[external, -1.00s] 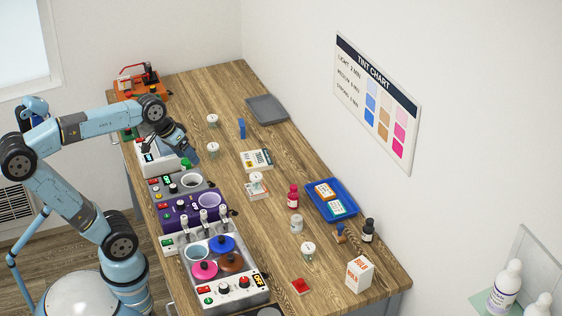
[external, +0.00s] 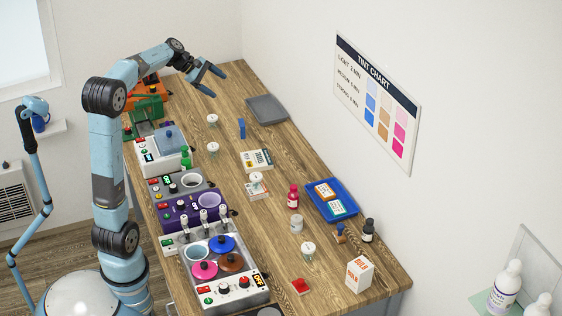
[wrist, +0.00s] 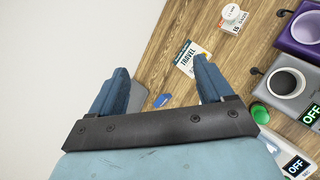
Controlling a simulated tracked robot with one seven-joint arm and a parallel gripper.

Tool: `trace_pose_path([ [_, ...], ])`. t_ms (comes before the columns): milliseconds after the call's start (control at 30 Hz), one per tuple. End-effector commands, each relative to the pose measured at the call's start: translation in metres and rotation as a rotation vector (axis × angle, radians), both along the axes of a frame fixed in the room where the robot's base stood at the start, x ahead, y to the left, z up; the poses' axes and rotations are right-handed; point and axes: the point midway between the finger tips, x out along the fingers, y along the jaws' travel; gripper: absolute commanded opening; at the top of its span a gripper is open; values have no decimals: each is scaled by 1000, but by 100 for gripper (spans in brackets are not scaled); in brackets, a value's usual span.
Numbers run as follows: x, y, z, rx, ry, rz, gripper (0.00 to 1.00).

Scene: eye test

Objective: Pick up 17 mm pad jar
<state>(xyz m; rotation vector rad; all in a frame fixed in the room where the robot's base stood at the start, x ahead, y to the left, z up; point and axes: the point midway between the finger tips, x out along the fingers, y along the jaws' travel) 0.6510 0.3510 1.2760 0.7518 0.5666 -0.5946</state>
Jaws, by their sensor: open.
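Several small clear jars with white lids stand on the wooden bench in the external view: a far one (external: 212,120), one just nearer (external: 213,148), one on a small box (external: 256,178), a greyish one (external: 296,223) and a near one (external: 308,250). Their lid labels are too small to read, so I cannot tell which is the 17 mm pad jar. The jar on the box also shows in the wrist view (wrist: 232,12). My gripper (external: 219,80) is open and empty, raised above the bench's far end, apart from every jar. Its two blue fingers show in the wrist view (wrist: 160,65).
A row of machines lines the bench's left side, including a white one (external: 160,155) and a purple one (external: 196,210). The wall bounds the right.

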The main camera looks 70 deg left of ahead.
Motion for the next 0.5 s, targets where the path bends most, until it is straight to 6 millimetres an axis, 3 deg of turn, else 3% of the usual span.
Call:
trace_pose_path([
  [33, -1, 32, -6, -58, -7, 69, 80],
  [200, -9, 123, -18, -251, -50, 279, 80],
  [300, -17, 162, -24, -336, -75, 364, 80],
  [500, -34, 217, -35, -453, -113, 481, 80],
])
